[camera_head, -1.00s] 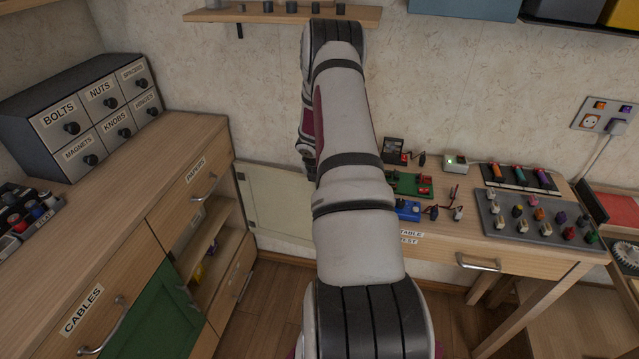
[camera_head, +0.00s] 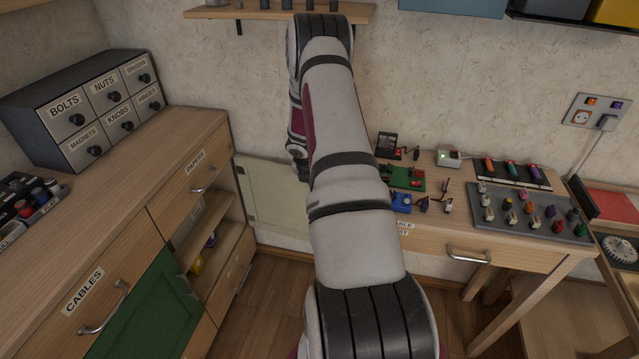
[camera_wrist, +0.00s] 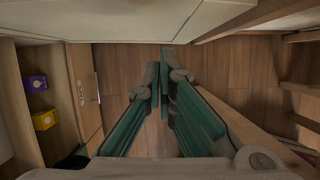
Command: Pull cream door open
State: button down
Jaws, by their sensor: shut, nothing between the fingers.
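The cream door (camera_head: 278,198) stands swung open from the far end of the wooden cabinet, and the shelves behind it are exposed. Its right part is hidden behind my arm in the head view. In the wrist view the cream door panel (camera_wrist: 120,20) spans the top of the picture, just beyond the fingertips. My gripper (camera_wrist: 160,72) has green fingers with the tips together and nothing between them. I cannot tell whether the tips touch the door. My gripper is hidden in the head view.
A purple box (camera_wrist: 36,83) and a yellow box (camera_wrist: 45,120) sit on the cabinet shelves. A green door (camera_head: 150,312) is below the cables drawer (camera_head: 95,300). The worktable (camera_head: 520,262) with electronics stands to the right. Wooden floor (camera_head: 275,290) lies clear between.

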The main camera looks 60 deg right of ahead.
jog(key=w+p+v, duration=0.1)
jog(key=v, duration=0.8)
jog(key=shift+s, duration=0.4)
jog(key=shift+d+r, duration=0.1)
jog(key=w+a+r+m+h, duration=0.1)
jog(key=a+r+m, duration=0.3)
jog(key=r, duration=0.5)
jog(key=w+a+r+m, duration=0.1)
jog(key=a+r, duration=0.4)
jog(key=r, duration=0.3)
jog(key=s+a+r+m+t+p, duration=0.1)
jog(key=s+a+r+m, duration=0.15)
jog(key=a+r, duration=0.35)
jog(key=s+a+r+m+p, duration=0.1)
jog(key=s+a+r+m, duration=0.1)
jog(key=a+r+m, duration=0.3)
jog(key=s+a+r+m+t+y, duration=0.1)
jog(key=s+a+r+m, duration=0.3)
jog(key=s+a, duration=0.6)
jog(key=s+a+r+m+t+y+p, duration=0.1)
jog(key=s+a+r+m+y, duration=0.3)
jog(key=s+a, duration=0.6)
jog(key=a, duration=0.4)
jog(key=shift+a+r+m, duration=0.25)
jog(key=shift+r+m, duration=0.05)
jog(key=shift+m, duration=0.05)
